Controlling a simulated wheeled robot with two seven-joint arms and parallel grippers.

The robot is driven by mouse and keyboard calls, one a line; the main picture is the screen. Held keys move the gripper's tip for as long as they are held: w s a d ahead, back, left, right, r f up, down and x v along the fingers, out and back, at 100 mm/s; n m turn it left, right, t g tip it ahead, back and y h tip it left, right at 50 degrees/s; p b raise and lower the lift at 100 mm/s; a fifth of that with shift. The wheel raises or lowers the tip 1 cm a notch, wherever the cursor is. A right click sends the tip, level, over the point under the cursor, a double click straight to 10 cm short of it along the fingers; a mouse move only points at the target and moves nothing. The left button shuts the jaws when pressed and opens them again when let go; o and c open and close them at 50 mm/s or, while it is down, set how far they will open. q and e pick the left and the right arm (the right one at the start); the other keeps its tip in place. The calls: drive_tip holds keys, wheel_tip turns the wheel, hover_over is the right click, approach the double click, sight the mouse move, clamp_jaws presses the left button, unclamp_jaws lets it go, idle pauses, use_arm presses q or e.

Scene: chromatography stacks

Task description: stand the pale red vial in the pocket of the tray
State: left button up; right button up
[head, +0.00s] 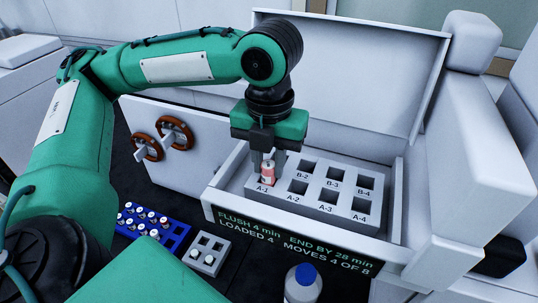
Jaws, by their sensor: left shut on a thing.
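The pale red vial (268,173) is upright at the pocket marked A-1, at the front left of the grey tray (331,208). My left gripper (267,164) points down and is shut on the vial. The vial's lower end is at or in the pocket; how deep it sits I cannot tell. The other pockets that show, A-2 to A-4 and B-2 to B-4, look empty and dark. My right gripper is not in view.
The tray sits in a white open drawer (222,206) with raised walls and a tilted lid behind. A blue rack (178,241) with several vials and a small grey rack (218,240) stand in front left. A blue-capped bottle (303,285) stands in front.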

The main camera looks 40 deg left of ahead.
use_arm(q)
drive_tip(key=o, duration=1.4)
drive_tip(key=shift+o, duration=0.2)
drive_tip(key=shift+r+p, duration=0.9)
drive_tip(key=shift+p, duration=0.2)
wheel_tip(320, 180, up, 5)
drive_tip(key=p, duration=0.6)
drive_tip(key=shift+r+p, duration=0.1)
drive_tip(key=shift+p, duration=0.2)
